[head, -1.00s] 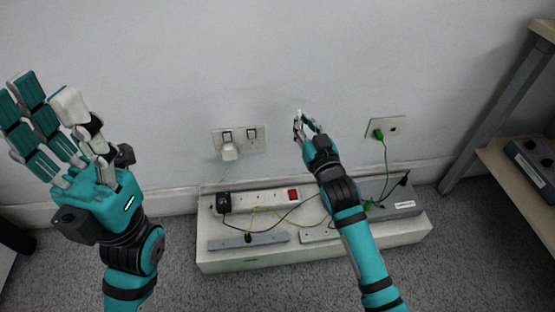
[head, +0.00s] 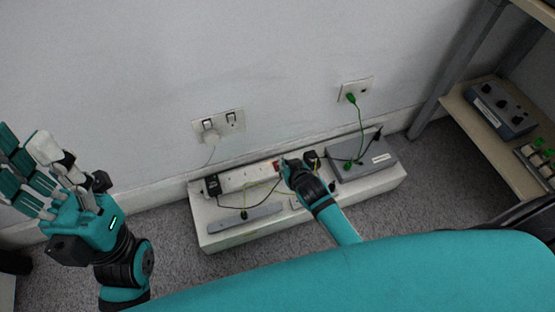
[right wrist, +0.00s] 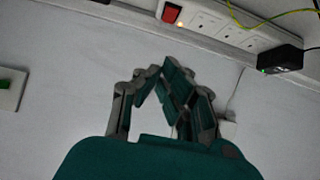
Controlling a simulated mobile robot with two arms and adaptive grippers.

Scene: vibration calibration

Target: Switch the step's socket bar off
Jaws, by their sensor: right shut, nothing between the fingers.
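The step (head: 225,238) is a long white box on the carpet against the wall. The white socket bar (head: 240,179) lies along its back; its red rocker switch (head: 277,166) is at the right end. In the right wrist view the red switch (right wrist: 172,12) is at the top, with a small orange light glowing beside it. My right gripper (head: 286,162) is shut and empty, its fingertips close by the switch; in the right wrist view its fingers (right wrist: 160,70) point towards it with a visible gap. My left gripper (head: 38,165) is raised at the left, fingers spread, empty.
A black plug (head: 212,186) sits in the bar's left end. Wall sockets (head: 218,125) and (head: 356,89) are above the step. A grey box (head: 362,157) and cables lie on the step. A shelf with a grey device (head: 502,108) stands at right.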

